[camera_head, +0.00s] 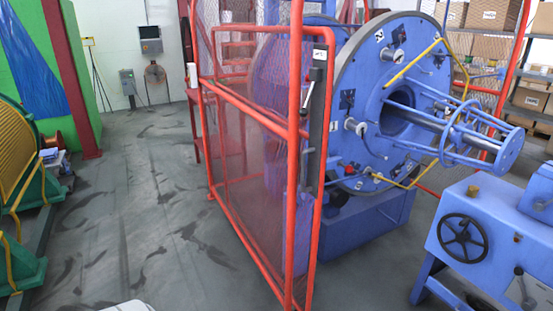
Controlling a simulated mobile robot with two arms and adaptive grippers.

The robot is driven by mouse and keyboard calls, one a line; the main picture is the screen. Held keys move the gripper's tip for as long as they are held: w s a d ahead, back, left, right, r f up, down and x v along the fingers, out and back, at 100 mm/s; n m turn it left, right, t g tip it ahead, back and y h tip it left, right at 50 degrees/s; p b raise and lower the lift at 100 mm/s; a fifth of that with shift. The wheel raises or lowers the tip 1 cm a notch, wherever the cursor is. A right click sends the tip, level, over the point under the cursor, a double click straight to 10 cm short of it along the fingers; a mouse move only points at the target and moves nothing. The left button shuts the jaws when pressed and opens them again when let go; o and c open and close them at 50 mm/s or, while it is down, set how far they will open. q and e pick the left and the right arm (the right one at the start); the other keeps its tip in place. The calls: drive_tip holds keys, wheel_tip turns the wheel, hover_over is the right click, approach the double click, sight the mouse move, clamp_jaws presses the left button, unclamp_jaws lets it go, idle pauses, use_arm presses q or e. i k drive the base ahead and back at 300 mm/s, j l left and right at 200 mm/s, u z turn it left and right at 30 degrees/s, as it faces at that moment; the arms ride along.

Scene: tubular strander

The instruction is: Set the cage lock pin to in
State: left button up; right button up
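The strander's large blue disc (372,88) stands behind a red mesh guard (297,150), right of the middle. Several small fittings sit on its face, with yellow bars and a blue tubular nose at its centre. A small red-tipped part (349,169) shows low on the disc's left side. I cannot tell which fitting is the cage lock pin or how it is set. A grey lever-like part (309,97) is on the guard's upright. Neither of my grippers is in view.
A blue machine (500,228) with a black handwheel (463,238) stands at the lower right. Shelves with boxes (490,14) are at the back right. A yellow-wound drum (18,152) stands at the left. The grey floor (130,215) between the drum and guard is clear.

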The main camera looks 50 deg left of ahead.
sight(348, 168)
drive_tip(key=u, duration=1.25)
